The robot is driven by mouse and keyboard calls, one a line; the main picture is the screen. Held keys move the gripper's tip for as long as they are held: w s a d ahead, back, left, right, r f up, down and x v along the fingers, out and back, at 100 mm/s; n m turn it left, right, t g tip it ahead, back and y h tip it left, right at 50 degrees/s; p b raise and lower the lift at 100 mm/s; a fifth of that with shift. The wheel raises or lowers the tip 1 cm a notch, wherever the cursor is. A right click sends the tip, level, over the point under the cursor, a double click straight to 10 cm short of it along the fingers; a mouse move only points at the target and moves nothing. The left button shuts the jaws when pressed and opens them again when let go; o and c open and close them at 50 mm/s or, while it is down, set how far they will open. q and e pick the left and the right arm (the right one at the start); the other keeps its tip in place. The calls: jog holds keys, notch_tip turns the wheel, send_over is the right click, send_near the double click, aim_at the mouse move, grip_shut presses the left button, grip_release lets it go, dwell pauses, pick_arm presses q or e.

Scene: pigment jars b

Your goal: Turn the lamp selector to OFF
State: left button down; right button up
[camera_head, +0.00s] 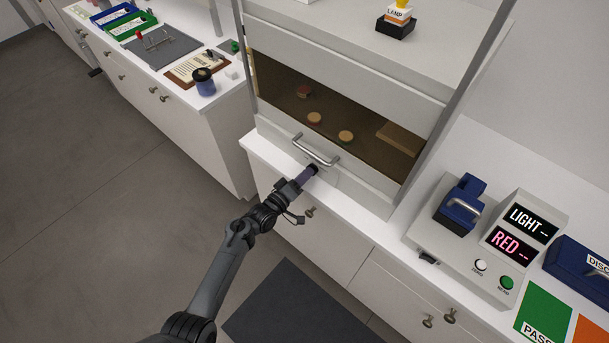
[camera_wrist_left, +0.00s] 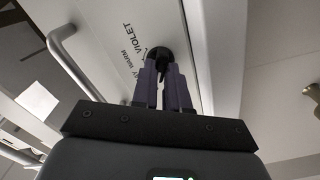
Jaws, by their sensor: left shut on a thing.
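The lamp selector is a round black knob (camera_head: 314,168) on the white cabinet's front, just below the sash handle. It also shows in the left wrist view (camera_wrist_left: 159,54). The labels VIOLET and WARM are readable beside it, with part of another label below. The OFF label does not show, and I cannot tell where the pointer stands. My left gripper (camera_head: 304,178) reaches the knob from below left. In the left wrist view its purple-grey fingers (camera_wrist_left: 165,72) are shut on the knob. The fingers hide part of it. My right gripper is out of view.
The silver sash handle (camera_head: 316,150) is close above the knob. Round samples (camera_head: 315,118) lie inside the cabinet. The instrument with LIGHT and RED displays (camera_head: 520,222) stands at right. The floor at left is clear.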

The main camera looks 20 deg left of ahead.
pick_arm(q)
jog(key=c, duration=1.1)
grip_release()
jog(key=shift+c, duration=0.2)
jog(key=p+v, duration=0.1)
jog(key=v, duration=0.9)
jog(key=shift+s+a, duration=0.2)
jog(key=shift+s, duration=0.15)
